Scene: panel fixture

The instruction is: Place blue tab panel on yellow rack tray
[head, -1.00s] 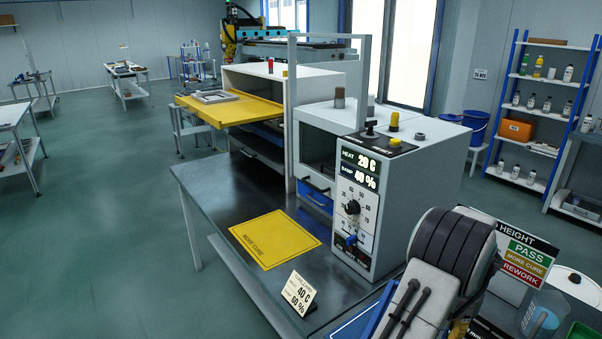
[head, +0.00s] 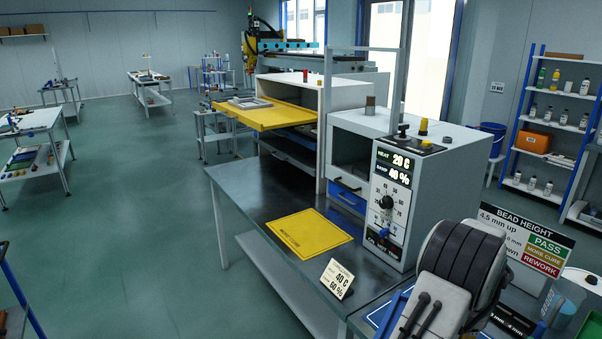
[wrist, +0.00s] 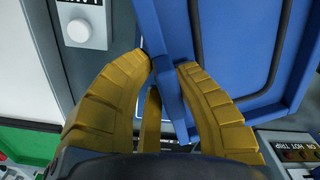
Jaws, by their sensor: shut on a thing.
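My arm covers my gripper in the head view.
A grey heater box (head: 420,205) stands between my arm and the rack. A bead height sign (head: 530,240) is at the right. Open floor lies to the left.

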